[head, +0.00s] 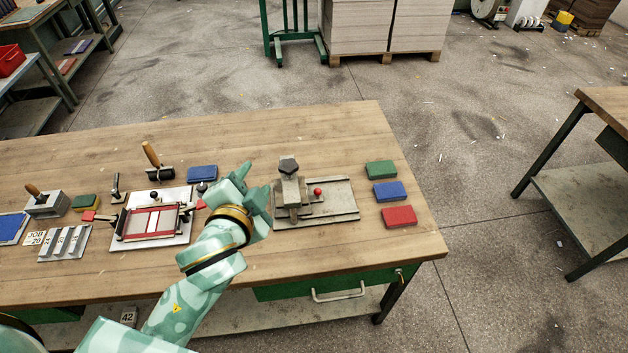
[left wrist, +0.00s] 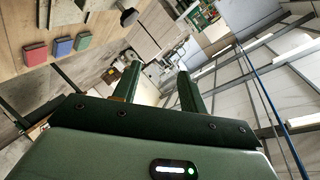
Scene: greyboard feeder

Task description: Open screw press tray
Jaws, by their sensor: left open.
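The screw press (head: 288,190) stands on the wooden bench, a grey block with a dark knob on top. Its flat grey tray (head: 340,205) lies at its base, with a red ball knob (head: 318,192) just right of the press column. My left gripper (head: 250,178) is just left of the press, above the bench, open with nothing between its fingers. In the left wrist view its two fingers (left wrist: 157,85) stand apart, and a dark knob, apparently the press's, shows at the top. My right gripper is not in view.
Green, blue and red blocks (head: 388,191) lie right of the press. A red-framed printing fixture (head: 152,222) lies left of my arm, with a wooden-handled roller (head: 158,172) and a blue block (head: 202,173) behind it. The bench drawer (head: 338,288) is shut. Bare wood lies in front of the press.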

